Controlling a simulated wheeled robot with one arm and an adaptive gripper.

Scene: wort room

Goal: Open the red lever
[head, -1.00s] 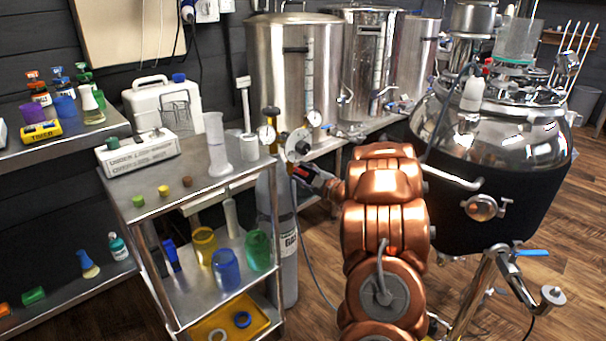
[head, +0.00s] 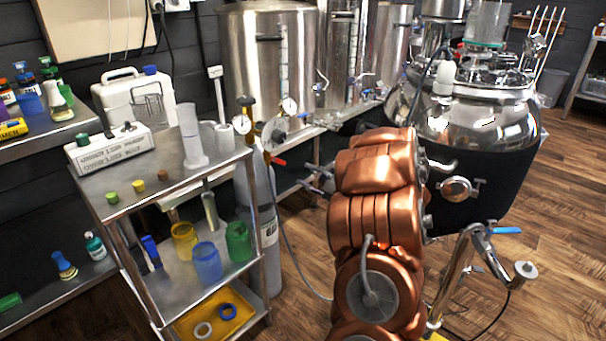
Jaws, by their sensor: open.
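The small red lever (head: 278,161) sticks out to the right from the valve on top of the grey gas cylinder (head: 270,225), below two round gauges. My gripper (head: 308,178) is open and empty, to the right of the lever and slightly lower in the picture. A gap shows between the fingers and the lever. The fingers are small and dark here, and my copper-coloured arm hides part of the wrist behind them.
A steel trolley (head: 150,172) with cups and a graduated cylinder stands left of the gas cylinder. Steel kettles (head: 262,70) stand behind on a bench. A large dark-jacketed vessel (head: 500,160) stands right of my arm. A hose hangs beside the cylinder.

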